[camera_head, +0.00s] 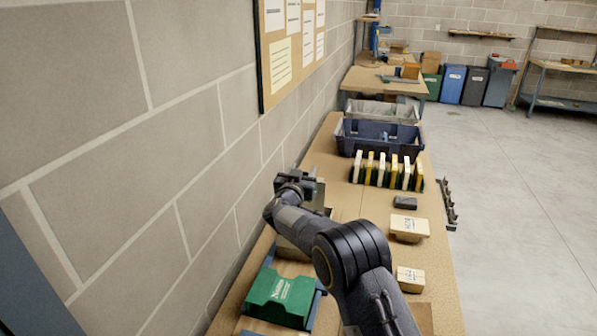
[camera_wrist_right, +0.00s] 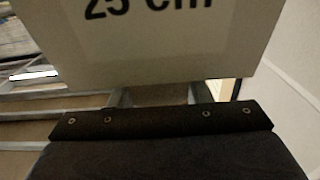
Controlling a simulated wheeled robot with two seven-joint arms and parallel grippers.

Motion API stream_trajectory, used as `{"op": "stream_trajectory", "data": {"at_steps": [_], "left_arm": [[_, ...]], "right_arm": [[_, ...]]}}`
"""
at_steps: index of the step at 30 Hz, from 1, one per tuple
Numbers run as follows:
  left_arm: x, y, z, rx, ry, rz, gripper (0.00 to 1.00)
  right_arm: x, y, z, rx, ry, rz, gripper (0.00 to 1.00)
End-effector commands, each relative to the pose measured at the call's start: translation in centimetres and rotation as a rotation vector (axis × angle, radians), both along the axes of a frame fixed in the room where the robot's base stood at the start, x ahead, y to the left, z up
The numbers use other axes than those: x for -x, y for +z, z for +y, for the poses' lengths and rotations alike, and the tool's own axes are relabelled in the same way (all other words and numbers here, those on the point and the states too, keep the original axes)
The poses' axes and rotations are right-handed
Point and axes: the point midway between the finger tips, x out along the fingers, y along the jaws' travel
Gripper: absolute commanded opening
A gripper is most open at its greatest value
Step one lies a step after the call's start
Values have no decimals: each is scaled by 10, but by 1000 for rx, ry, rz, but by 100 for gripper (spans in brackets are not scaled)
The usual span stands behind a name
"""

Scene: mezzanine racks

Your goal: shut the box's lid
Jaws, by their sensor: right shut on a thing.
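My right gripper (camera_head: 297,184) is over the left side of the workbench, close to the wall. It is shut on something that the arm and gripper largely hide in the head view. A box (camera_head: 316,192) shows only in part behind and beside the gripper. In the right wrist view, a pale flat panel (camera_wrist_right: 150,45) marked "25 cm" fills the top, directly in front of the gripper (camera_wrist_right: 155,95). It looks like part of the box, perhaps its lid, but I cannot tell how far the lid is open. My left gripper is not in view.
A green box (camera_head: 281,298) lies at the near left. Two small cartons (camera_head: 409,227) (camera_head: 410,279) and a dark block (camera_head: 405,203) lie to the right. A rack of upright yellow and white pieces (camera_head: 387,171) and a blue crate (camera_head: 379,137) stand farther back. The wall closes off the left.

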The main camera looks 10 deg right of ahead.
Motion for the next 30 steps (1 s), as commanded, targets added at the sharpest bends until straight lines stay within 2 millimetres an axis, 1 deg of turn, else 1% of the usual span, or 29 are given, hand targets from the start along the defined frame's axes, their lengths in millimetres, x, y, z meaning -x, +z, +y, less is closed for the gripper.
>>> {"op": "stream_trajectory", "data": {"at_steps": [1, 6, 13, 30], "left_arm": [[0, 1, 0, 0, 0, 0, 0], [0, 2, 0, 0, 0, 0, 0], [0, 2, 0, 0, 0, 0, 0], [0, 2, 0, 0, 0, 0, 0]], "right_arm": [[-4, -11, -3, -2, -1, 15, 3], [-12, -18, -6, -3, 1, 21, 3], [-15, -22, -8, -3, 0, 26, 2], [-15, -23, -9, -5, -1, 27, 2]]}}
